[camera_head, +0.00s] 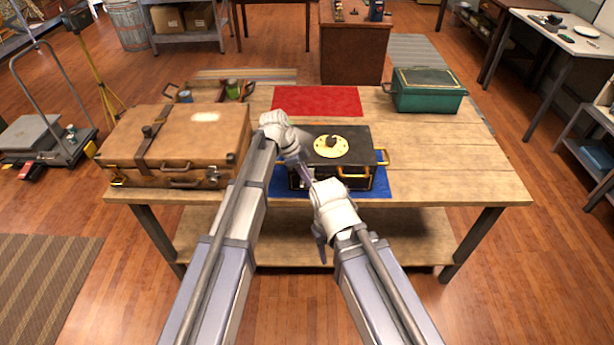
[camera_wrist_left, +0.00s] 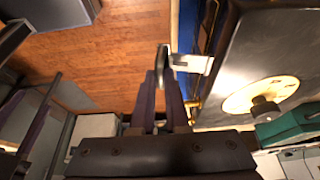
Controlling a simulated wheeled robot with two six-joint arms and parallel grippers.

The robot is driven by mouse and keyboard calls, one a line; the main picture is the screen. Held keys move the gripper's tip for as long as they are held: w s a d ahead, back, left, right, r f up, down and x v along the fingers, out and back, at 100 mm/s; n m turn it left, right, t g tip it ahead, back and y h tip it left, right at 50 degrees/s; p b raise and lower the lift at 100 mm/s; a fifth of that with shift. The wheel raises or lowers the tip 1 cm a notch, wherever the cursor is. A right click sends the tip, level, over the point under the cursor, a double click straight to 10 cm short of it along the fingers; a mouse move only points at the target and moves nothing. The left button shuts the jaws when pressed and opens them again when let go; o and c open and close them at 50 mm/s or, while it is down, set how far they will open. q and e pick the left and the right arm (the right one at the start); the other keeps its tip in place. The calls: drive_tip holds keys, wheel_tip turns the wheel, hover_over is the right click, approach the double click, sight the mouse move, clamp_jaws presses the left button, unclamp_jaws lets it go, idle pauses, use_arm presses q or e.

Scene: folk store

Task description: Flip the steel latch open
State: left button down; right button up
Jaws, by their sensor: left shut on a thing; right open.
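A black box (camera_head: 357,140) with a round brass plate and dark knob on its lid stands on a blue mat (camera_head: 380,186) at the table's front edge. My left gripper (camera_head: 306,179) reaches down at the box's front left side. In the left wrist view, my left gripper (camera_wrist_left: 165,75) has its fingertips closed on the small steel latch (camera_wrist_left: 196,64), which juts from the side of the black box (camera_wrist_left: 240,50). My right gripper (camera_head: 320,250) is open and empty, in front of the table edge.
A brown suitcase (camera_head: 195,135) lies left of the box, close to my left arm. A red mat (camera_head: 320,100) lies behind it, and a green case (camera_head: 428,90) stands at the back right. The table's right side (camera_head: 460,160) is clear.

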use_arm(q)
drive_tip(key=shift+w+r+g, duration=0.35)
drive_tip(key=shift+r+g, duration=0.15)
drive_tip(key=shift+g, duration=0.4)
drive_tip(key=c, duration=0.9)
unclamp_jaws()
drive_tip(key=shift+p, duration=0.3)
drive_tip(key=p+v, duration=0.7)
drive_tip(key=v, duration=0.1)
drive_tip(key=shift+f, duration=0.1)
